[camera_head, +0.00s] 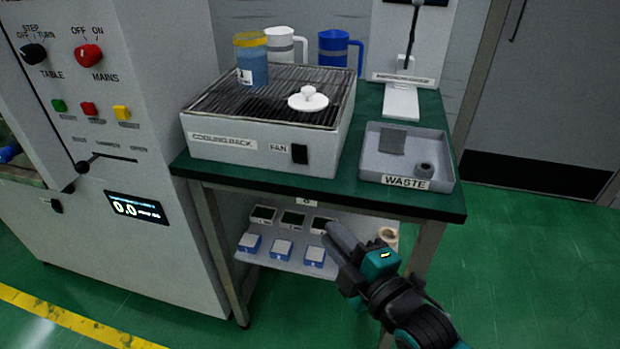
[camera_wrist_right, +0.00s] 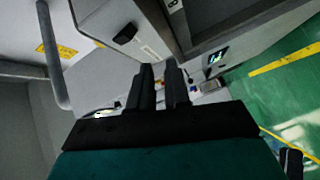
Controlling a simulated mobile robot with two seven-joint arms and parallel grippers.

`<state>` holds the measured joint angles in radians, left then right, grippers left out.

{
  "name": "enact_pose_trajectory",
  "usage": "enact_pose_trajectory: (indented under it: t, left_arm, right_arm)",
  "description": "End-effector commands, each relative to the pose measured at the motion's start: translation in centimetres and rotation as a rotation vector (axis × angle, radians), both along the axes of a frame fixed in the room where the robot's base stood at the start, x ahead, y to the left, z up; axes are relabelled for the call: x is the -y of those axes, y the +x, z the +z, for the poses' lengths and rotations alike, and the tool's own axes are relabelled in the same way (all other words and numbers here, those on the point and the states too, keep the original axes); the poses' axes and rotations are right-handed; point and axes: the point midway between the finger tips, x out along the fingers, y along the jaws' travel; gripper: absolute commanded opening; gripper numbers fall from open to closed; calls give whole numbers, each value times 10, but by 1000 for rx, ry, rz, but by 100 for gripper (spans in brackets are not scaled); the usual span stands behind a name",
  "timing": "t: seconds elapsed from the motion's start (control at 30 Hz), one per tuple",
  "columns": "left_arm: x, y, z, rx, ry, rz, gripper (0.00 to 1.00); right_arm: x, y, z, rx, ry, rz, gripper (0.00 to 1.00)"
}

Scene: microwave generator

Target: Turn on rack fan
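The grey cooling rack (camera_head: 240,153) stands on the green-topped table and carries the label COOLING RACK. Its black fan switch (camera_head: 299,153) is at the right of the front face, beside the word FAN. I cannot tell the switch's position. My right gripper (camera_head: 338,240) is below and to the right of the switch, in front of the table's edge, apart from the rack. In the right wrist view its two dark fingers (camera_wrist_right: 160,75) stand close together with a narrow empty gap. My left gripper is out of view.
Below is a shelf (camera_head: 300,265) with small devices. A control cabinet (camera_head: 155,100) is at the left.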

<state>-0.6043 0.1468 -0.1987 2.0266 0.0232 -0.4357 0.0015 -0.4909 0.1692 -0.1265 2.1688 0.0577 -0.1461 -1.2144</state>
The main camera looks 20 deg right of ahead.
Motion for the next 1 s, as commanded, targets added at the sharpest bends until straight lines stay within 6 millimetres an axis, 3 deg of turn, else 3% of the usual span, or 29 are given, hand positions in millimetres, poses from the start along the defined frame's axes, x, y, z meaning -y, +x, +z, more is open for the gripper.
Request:
enact_pose_trajectory:
  t: [0.03, 0.17, 0.37, 0.83, 1.0]
  left_arm:
    - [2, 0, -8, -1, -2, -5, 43]
    - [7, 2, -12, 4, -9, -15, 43]
    - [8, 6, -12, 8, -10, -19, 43]
    - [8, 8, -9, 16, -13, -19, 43]
    - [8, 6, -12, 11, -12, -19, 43]
  right_arm:
    - [1, 3, 4, 55, -71, 4, 12]
    - [1, 7, 24, 174, -242, 3, 0]
    - [2, 9, 42, 276, -395, -10, 0]
    - [2, 10, 47, 294, -427, -14, 0]
    - [0, 22, 48, 295, -427, -16, 0]
